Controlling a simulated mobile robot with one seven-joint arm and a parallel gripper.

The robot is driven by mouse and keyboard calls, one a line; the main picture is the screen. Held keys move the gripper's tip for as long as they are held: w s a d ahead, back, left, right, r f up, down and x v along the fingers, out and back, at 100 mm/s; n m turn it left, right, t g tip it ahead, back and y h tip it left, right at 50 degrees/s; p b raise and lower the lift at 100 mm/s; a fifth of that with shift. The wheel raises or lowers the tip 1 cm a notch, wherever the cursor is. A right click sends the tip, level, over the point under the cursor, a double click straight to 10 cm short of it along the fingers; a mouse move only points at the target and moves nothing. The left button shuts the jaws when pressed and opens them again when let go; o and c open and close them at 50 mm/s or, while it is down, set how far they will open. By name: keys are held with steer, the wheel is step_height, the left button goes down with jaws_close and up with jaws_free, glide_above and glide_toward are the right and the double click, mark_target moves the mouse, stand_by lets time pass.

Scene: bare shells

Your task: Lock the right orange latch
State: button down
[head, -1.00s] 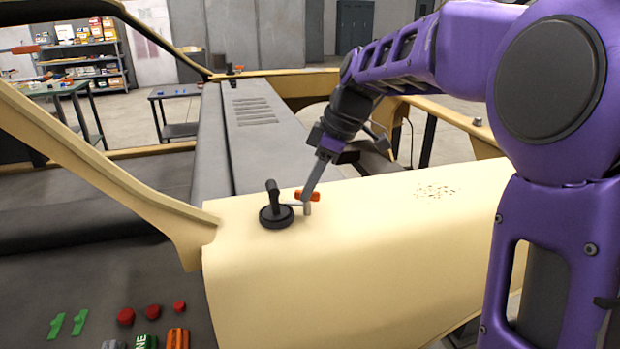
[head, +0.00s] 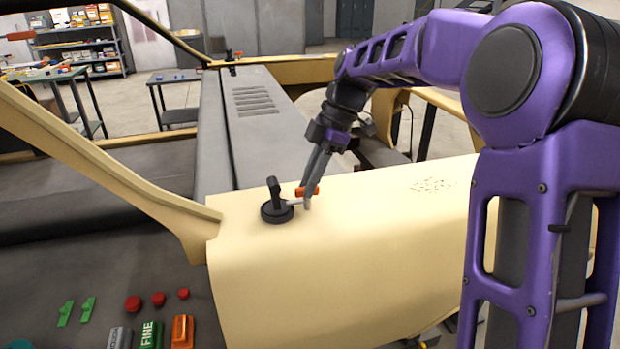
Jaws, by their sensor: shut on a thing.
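The right orange latch (head: 299,191) sits on the tan panel (head: 330,270), just right of a round black cap with an upright handle (head: 275,209). A short pale metal bar shows between the cap and the fingertips. My gripper (head: 307,202) points down at the latch with its grey fingers close together, shut on it. The fingers hide part of the latch, so its exact angle is hard to tell. Another small orange piece (head: 238,54) shows far off at the back end of the dark hood.
A dark hood with vents (head: 255,100) lies behind the panel. A tan frame bar (head: 110,180) slopes down at left. The panel front is clear.

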steer(key=c, duration=0.8)
jaws_free()
steer(key=shift+c, duration=0.2)
steer(key=p+v, duration=0.1)
steer(key=v, duration=1.6)
steer(key=shift+r, duration=0.25)
steer(key=shift+w, duration=0.15)
